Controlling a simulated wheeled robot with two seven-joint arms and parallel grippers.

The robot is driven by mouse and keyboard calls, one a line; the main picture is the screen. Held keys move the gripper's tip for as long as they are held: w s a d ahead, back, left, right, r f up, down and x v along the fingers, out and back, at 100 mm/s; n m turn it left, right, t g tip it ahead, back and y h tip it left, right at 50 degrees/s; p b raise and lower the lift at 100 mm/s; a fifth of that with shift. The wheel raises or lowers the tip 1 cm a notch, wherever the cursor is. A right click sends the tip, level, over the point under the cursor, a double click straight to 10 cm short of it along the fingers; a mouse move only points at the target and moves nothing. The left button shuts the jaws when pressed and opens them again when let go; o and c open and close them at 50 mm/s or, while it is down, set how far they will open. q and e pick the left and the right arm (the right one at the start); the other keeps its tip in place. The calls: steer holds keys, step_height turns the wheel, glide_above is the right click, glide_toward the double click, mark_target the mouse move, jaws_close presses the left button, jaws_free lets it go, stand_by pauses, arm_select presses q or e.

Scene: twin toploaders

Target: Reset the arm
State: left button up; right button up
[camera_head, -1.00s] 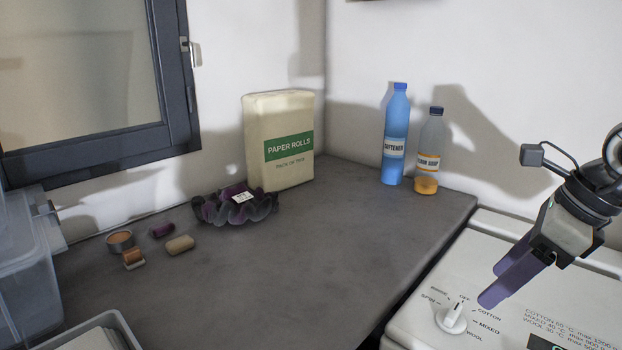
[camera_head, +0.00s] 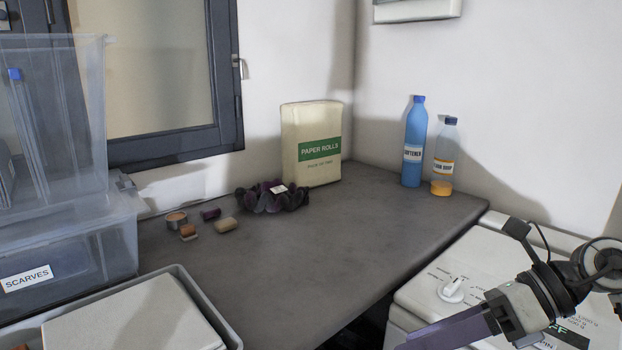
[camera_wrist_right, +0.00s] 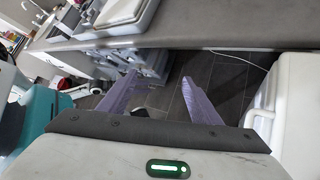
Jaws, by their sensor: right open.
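My right gripper (camera_head: 440,336) has long purple fingers and hangs at the lower right of the head view, in front of the white toploader (camera_head: 478,260) and its dial (camera_head: 453,290). In the right wrist view the two fingers (camera_wrist_right: 163,92) stand apart with nothing between them, over a gap that shows the dark tiled floor. My left gripper is not in view.
On the grey worktop (camera_head: 300,245) stand a paper rolls pack (camera_head: 311,165), a blue softener bottle (camera_head: 415,140) and a soap bottle (camera_head: 445,160). A dark scrunched item (camera_head: 272,199) and several small pieces lie nearby. Clear boxes (camera_head: 70,245) and a grey tray (camera_head: 215,318) are at left.

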steer(key=a+r+m+t+y, duration=0.1)
steer(key=a+m+y, duration=0.3)
steer(key=a+y, duration=0.3)
steer(key=w+d+f+m+t+h, duration=0.3)
steer(key=f+m+t, duration=0.35)
steer(key=m, duration=0.65)
steer(key=w+d+f+m+t+h, duration=0.15)
steer(key=f+m+t+h, duration=0.5)
steer(key=m, duration=0.65)
steer(key=s+d+f+m+g+h, duration=0.1)
steer(key=s+f+m+g+h, duration=0.2)
steer(key=s+f+m, duration=0.3)
steer(key=s+d+f+m+g+h, duration=0.1)
steer(key=s+f+m+g+h, duration=0.2)
steer(key=s+f, duration=1)
step_height(320, 180, down, 6)
steer(key=m+g, duration=0.1)
steer(key=m, duration=0.2)
steer(key=shift+s+d+f, duration=0.2)
steer(key=shift+s+d, duration=0.1)
steer(key=shift+s, duration=0.05)
